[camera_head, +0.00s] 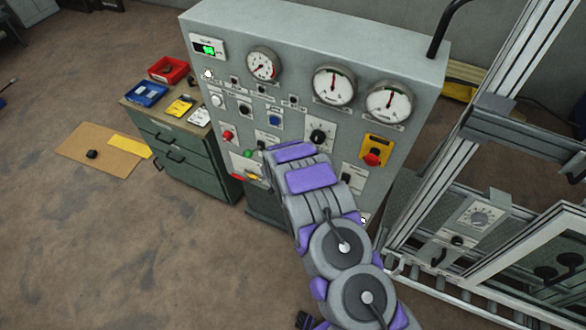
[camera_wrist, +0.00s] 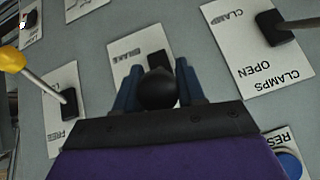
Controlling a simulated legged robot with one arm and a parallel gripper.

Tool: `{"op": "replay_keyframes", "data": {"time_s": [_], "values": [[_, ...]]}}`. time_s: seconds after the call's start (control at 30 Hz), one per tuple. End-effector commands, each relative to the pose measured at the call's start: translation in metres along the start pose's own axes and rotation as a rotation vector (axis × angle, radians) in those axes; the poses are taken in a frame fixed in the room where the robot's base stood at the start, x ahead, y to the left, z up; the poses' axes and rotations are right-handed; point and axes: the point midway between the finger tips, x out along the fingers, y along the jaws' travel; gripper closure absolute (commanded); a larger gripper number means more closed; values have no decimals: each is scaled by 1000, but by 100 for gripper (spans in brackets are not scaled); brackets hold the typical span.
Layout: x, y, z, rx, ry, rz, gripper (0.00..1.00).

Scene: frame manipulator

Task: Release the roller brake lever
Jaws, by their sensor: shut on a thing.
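The brake lever's round black knob (camera_wrist: 158,90) sits between the two blue fingers of my gripper (camera_wrist: 160,84) in the wrist view. My gripper is shut on this knob. Behind it is a white label plate (camera_wrist: 127,72) reading upside down what looks like "BRAKE", with the lever's dark base (camera_wrist: 158,60) on it. Most of the lever's shaft is hidden behind the knob. In the head view my arm reaches the front of the grey control cabinet (camera_head: 340,22), and it hides the lever and my fingers.
In the wrist view, a yellow-knobbed lever (camera_wrist: 11,58) stands left and the clamps lever (camera_wrist: 298,24) right, both close by. A blue button (camera_wrist: 290,165) is lower right. In the head view, a red emergency button (camera_head: 372,158) is right of my arm, and an aluminium frame (camera_head: 480,150) stands further right.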

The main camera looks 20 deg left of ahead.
Motion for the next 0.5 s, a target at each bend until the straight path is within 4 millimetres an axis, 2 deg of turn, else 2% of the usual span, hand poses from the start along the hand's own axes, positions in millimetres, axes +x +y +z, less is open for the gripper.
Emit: {"op": "replay_keyframes", "data": {"time_s": [0.03, 0.43, 0.47, 0.5], "values": [[-1, -3, -6, 2, 10, -4, 100], [-1, -3, -6, 2, 11, -4, 100], [-1, -3, -6, 2, 11, -4, 59], [-1, -3, -6, 2, 11, -4, 55]]}}
